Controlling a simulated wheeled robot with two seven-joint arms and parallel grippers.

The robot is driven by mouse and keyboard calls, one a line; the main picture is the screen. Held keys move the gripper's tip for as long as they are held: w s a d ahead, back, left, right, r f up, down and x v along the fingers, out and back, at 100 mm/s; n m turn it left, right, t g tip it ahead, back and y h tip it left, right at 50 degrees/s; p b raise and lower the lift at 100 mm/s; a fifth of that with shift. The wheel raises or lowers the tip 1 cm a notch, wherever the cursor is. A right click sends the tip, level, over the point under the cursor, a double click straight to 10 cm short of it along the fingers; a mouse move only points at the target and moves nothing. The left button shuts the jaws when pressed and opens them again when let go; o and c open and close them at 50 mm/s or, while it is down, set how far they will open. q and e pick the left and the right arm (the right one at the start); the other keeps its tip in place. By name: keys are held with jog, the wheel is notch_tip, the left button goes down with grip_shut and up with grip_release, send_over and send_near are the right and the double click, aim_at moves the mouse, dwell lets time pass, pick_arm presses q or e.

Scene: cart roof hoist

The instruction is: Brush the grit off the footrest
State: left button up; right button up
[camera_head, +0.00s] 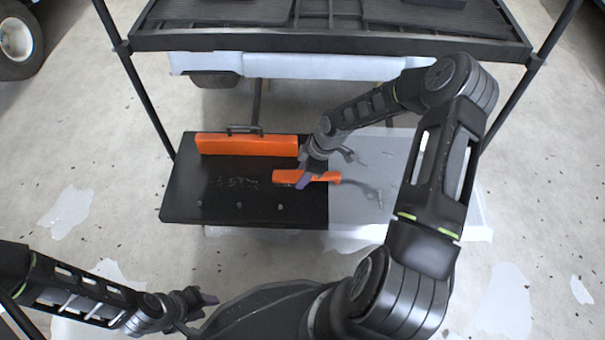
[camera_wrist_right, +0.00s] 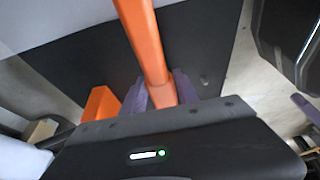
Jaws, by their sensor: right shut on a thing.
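The footrest is a flat panel with a black left part (camera_head: 180,200) and a grey right part. A band of small grit specks (camera_head: 235,183) lies on the black part, with several pale dots along its front. My right gripper (camera_head: 304,181) is over the boundary between the two parts, shut on an orange brush (camera_head: 325,177). In the right wrist view the orange handle (camera_wrist_right: 148,45) runs between the purple fingers (camera_wrist_right: 160,92). The bristles are hidden, so I cannot tell whether they touch the panel. My left gripper (camera_head: 208,311) is open and empty, in front of the footrest.
A long orange block (camera_head: 245,144) lies along the back of the black part, with a dark handle behind it. Above stands the cart's dark frame (camera_head: 330,42) with slim posts. A wheel (camera_head: 17,40) is at the top left. Pale patches mark the concrete floor.

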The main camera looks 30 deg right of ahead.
jog(key=shift+f+b, duration=0.45)
jog(key=shift+f, duration=0.3)
jog(key=shift+w+a, duration=0.15)
jog(key=shift+a, duration=0.05)
jog(key=shift+w+a+b, duration=0.8)
jog(key=shift+w+a, duration=0.3)
jog(key=shift+a, duration=0.7)
jog(key=shift+w+a+b, duration=0.75)
jog(key=shift+w+a, duration=0.4)
jog(key=shift+a, duration=0.6)
jog(key=shift+w+a+b, duration=0.8)
jog(key=shift+w+a, duration=0.3)
jog(key=shift+a, duration=0.7)
jog(key=shift+w+a+b, duration=0.85)
jog(key=shift+w+a, duration=0.55)
jog(key=shift+a, duration=0.85)
jog(key=shift+w+a+b, duration=0.9)
jog(key=shift+w+a, duration=0.55)
jog(key=shift+a, duration=0.75)
jog(key=shift+w+a+b, duration=0.85)
jog(key=shift+w+a, duration=0.55)
jog(key=shift+a, duration=0.85)
jog(key=shift+d, duration=0.1)
